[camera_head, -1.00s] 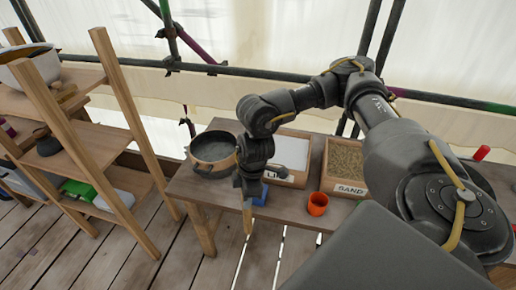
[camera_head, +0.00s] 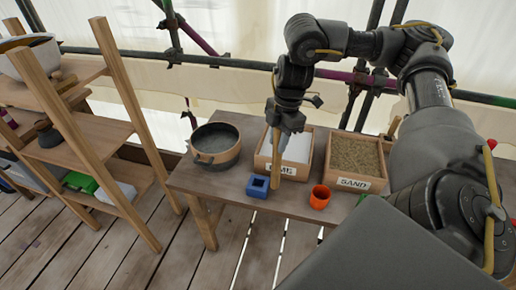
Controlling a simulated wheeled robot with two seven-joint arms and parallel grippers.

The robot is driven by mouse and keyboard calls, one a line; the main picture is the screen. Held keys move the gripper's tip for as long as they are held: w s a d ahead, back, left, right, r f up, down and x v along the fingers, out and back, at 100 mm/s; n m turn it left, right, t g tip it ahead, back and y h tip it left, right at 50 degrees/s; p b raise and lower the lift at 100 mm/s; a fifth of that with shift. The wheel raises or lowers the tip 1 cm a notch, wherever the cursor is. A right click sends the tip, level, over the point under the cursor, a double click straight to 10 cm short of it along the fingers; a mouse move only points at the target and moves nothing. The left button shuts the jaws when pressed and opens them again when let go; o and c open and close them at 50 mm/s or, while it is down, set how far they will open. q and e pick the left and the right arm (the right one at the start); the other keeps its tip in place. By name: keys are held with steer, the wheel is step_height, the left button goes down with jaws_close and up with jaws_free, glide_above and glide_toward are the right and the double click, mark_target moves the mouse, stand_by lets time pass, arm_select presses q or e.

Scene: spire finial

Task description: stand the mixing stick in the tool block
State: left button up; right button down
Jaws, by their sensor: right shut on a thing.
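My right gripper (camera_head: 281,128) points down over the front part of the lime box. It is shut on the mixing stick (camera_head: 276,165), a thin tan stick that hangs roughly upright below it. The stick's lower end shows just right of the tool block (camera_head: 257,187), a small blue block with a square opening on top. The stick appears beside the block, not in its opening; the exact gap cannot be told. My left gripper is not in view.
The lime box (camera_head: 297,150) and sand box (camera_head: 354,160) stand at the back of the wooden table (camera_head: 234,190). A dark pot (camera_head: 215,146) stands at left, and an orange cup (camera_head: 320,196) stands near the front edge. A wooden shelf (camera_head: 88,150) is farther left.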

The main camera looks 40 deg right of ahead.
steer(key=w+f, duration=0.7)
steer(key=w, duration=0.1)
steer(key=shift+w+b, duration=0.15)
steer(key=shift+b, duration=0.3)
steer(key=f, duration=0.3)
steer(key=shift+w+d+f, duration=0.1)
steer(key=shift+w+f, duration=0.1)
steer(key=shift+f, duration=0.3)
steer(key=c, duration=1.1)
jaws_free()
steer(key=r, duration=0.4)
steer(key=d+r+p, duration=0.1)
steer(key=r, duration=0.7)
steer(key=shift+s+d+r+p, duration=0.1)
steer(key=shift+s+d+p, duration=0.1)
steer(key=shift+d+p, duration=0.15)
